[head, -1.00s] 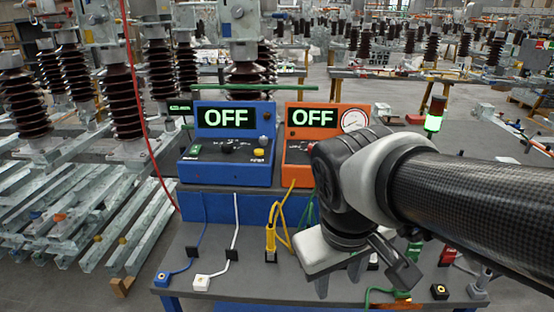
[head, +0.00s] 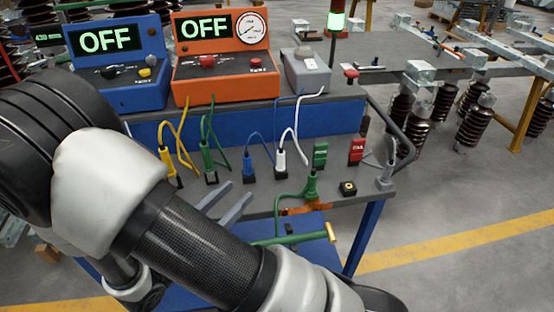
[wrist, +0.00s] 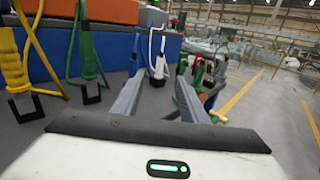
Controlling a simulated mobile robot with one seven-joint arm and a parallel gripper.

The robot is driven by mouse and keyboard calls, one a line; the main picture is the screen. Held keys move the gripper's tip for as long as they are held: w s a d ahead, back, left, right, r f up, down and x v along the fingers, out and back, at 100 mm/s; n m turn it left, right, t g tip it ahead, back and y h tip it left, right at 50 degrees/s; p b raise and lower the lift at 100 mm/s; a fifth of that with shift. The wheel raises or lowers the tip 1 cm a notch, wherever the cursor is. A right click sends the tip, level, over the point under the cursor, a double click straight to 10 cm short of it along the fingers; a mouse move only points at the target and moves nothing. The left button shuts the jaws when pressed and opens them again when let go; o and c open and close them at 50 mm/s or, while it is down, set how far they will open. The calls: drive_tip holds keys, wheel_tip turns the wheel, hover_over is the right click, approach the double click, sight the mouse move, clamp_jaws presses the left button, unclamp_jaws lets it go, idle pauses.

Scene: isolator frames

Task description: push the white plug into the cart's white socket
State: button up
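The white plug (head: 281,160) stands upright in a small black base on the cart top, its white cable looping up behind it. It also shows in the wrist view (wrist: 160,66), between and beyond my fingertips. My gripper (head: 241,190) is open and empty, low over the cart top in front of the plugs. In the wrist view, its two grey fingers (wrist: 160,80) stand apart, with no contact with the white plug visible. I cannot make out the white socket in either current view.
A blue plug (head: 249,168) stands just left of the white plug; green (head: 208,160) and yellow (head: 168,163) plugs stand farther left. Right are a green block (head: 320,155), a red block (head: 356,151) and a green connector (head: 311,186). Instrument boxes (head: 222,85) stand behind. Floor is clear right.

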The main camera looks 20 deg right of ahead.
drive_tip(key=b, duration=0.2)
approach(278, 156)
drive_tip(key=x, duration=0.3)
drive_tip(key=shift+d+r, duration=0.15)
drive_tip(key=shift+r, duration=0.15)
drive_tip(key=b+x, duration=0.1)
drive_tip(key=x, duration=0.4)
drive_tip(key=shift+d+f, duration=0.1)
drive_tip(key=shift+f, duration=0.1)
